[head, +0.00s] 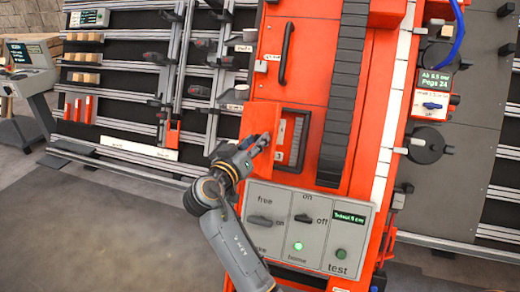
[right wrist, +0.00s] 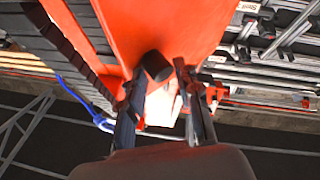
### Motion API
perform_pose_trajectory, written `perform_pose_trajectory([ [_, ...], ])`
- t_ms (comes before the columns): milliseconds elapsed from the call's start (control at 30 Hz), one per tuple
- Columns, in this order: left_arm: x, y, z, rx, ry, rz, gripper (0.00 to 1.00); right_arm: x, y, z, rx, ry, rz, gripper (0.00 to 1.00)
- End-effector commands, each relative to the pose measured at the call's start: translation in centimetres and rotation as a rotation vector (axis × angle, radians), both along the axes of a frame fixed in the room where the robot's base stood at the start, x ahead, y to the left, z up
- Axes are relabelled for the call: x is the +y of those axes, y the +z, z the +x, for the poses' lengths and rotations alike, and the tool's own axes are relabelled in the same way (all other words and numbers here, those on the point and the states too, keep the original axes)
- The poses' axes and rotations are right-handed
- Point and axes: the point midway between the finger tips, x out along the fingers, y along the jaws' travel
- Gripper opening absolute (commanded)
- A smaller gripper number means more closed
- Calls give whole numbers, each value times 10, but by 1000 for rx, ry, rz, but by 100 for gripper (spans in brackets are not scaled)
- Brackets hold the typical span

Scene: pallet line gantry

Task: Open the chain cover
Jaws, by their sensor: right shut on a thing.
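The chain cover, an orange flap (head: 257,119) on the orange machine, stands swung out to the left of a rectangular opening (head: 292,141). Light grey parts show inside the opening. My right gripper (head: 262,143) is at the lower part of the flap and is shut on it. In the right wrist view, my right gripper's fingers (right wrist: 163,98) reach to a dark round knob (right wrist: 155,66) close against an orange surface (right wrist: 180,25). The exact contact is hard to see. My left gripper is not in view.
A grey control panel (head: 265,235) with switches sits just below the opening. A dark handle (head: 285,53) is above it, and a black chain track (head: 342,95) runs on the right. A tool rack (head: 140,95) stands at the left. The floor at lower left is clear.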

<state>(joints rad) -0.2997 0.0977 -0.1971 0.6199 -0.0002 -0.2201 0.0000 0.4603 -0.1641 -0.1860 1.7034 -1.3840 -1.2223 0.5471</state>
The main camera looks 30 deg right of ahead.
Motion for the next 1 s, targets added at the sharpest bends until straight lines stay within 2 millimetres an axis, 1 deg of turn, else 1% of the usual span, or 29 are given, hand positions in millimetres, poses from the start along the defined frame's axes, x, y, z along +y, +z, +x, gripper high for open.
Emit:
perform_pose_trajectory([
  [33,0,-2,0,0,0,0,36,5,1,6,-7,25,-1,0],
  [133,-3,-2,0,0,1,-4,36,5,2,7,-6,27,-2,0],
  [300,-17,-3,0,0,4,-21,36,5,3,8,-5,28,-2,0],
  [400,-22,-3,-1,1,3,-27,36,4,3,8,-5,28,-2,0],
  [567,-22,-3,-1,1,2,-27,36,4,3,8,-5,27,-2,0],
  [600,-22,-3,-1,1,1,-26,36,4,3,8,-5,27,-2,37],
  [667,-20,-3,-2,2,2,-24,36,4,3,8,-5,26,-2,48],
  [1000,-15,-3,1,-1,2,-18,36,3,1,7,-1,23,-1,48],
])
